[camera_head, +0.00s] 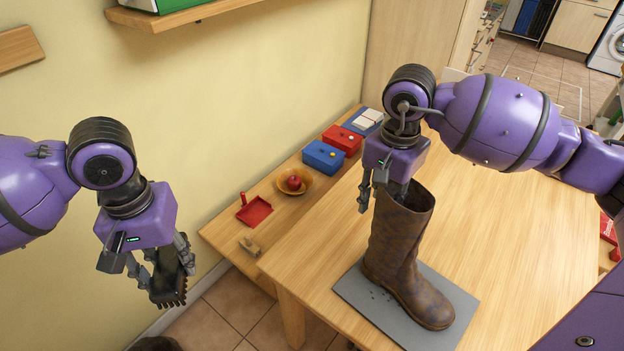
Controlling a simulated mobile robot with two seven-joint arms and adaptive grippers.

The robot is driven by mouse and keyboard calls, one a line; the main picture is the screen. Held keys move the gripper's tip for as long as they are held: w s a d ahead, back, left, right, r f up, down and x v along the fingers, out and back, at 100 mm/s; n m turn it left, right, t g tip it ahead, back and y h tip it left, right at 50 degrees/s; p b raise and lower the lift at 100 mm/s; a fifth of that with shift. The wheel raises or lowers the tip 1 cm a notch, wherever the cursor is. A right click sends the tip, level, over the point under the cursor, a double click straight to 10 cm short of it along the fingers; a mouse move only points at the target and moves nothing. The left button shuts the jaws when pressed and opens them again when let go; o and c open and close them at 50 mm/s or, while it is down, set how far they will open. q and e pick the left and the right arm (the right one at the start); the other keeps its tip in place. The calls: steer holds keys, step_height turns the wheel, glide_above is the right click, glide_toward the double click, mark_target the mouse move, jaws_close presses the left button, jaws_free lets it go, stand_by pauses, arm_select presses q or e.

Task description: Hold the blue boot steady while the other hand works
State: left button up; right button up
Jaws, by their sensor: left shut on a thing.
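A tall boot (396,258) stands upright on a grey mat (362,300) on the table. It looks brown and muddy with faint bluish patches, not plainly blue. My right gripper (382,194) is at the top of the boot with its fingers spread. One finger hangs outside the left of the shaft; the other is at the boot's opening, partly hidden. I see no clear grip on the boot. My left gripper (160,262) is shut on a dark brush (170,284) with short bristles, well left of the table and away from the boot.
A lower wooden bench along the wall holds a red dustpan (254,211), a bowl (304,184) with a red fruit, a blue box (323,157), a red box (343,139) and a small wooden piece (250,246).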

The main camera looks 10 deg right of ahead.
steer(key=shift+c, duration=0.4)
steer(key=shift+s, duration=0.1)
jaws_close()
steer(key=shift+f, duration=0.1)
stand_by(0.8)
